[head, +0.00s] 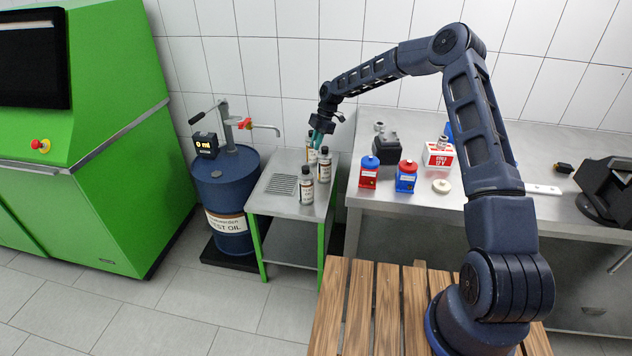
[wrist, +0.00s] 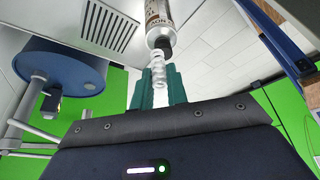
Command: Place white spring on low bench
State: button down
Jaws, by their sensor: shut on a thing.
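The white spring (wrist: 157,70) is a small pale coil, seen in the wrist view. My gripper (wrist: 158,88) is shut on it between two green fingers, and the coil sticks out past the fingertips. In the head view my gripper (head: 318,139) is over the back right part of the low bench; the spring cannot be made out there. The low bench (head: 272,206) has a metal top and green legs. In the wrist view its top (wrist: 198,28) appears beyond the fingers. Whether the spring touches the top, I cannot tell.
Several bottles stand on the low bench, including a front one (head: 306,187); one bottle (wrist: 160,25) appears just beyond the spring. A grille (head: 281,184) is at the bench's left. A blue oil drum (head: 226,185) stands left. A higher workbench (head: 415,198) is right. The bench's front left is clear.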

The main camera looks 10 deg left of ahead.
notch_tip(320, 180, down, 24)
jog(key=shift+r, duration=0.15)
dwell(0.6)
jog(key=c, duration=1.4)
grip_release()
jog(key=v, duration=1.2)
jog(key=shift+r, duration=0.1)
